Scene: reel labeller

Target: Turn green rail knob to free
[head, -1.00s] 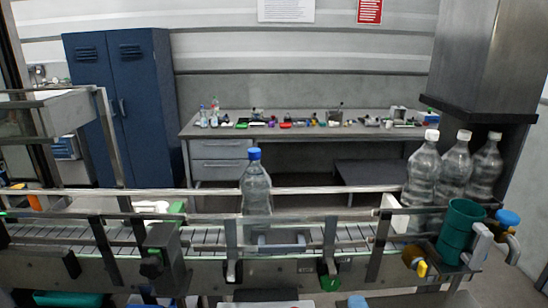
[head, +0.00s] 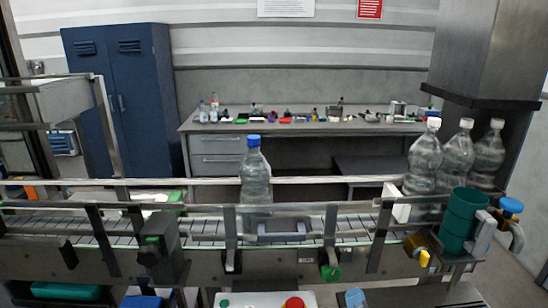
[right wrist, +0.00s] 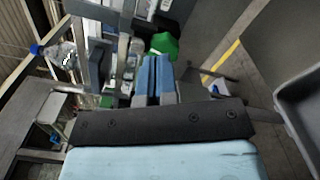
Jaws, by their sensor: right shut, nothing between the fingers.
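The green rail knob (head: 330,271) sits on the front of the conveyor's near side, below the guide rail, at the end of a dark clamp. In the right wrist view the green knob (right wrist: 165,45) shows just beyond my fingertips. My right gripper (head: 355,297) shows as a small blue tip at the bottom of the head view, below and right of the knob. In the right wrist view its blue fingers (right wrist: 154,65) are together and empty. I cannot tell whether they touch the knob. My left gripper is not in view.
A clear bottle with a blue cap (head: 255,178) stands on the conveyor (head: 200,229). Several white-capped bottles (head: 423,163) stand at the right by a dark green cylinder (head: 461,222). A red button (head: 294,303) shows at the bottom edge, below the conveyor.

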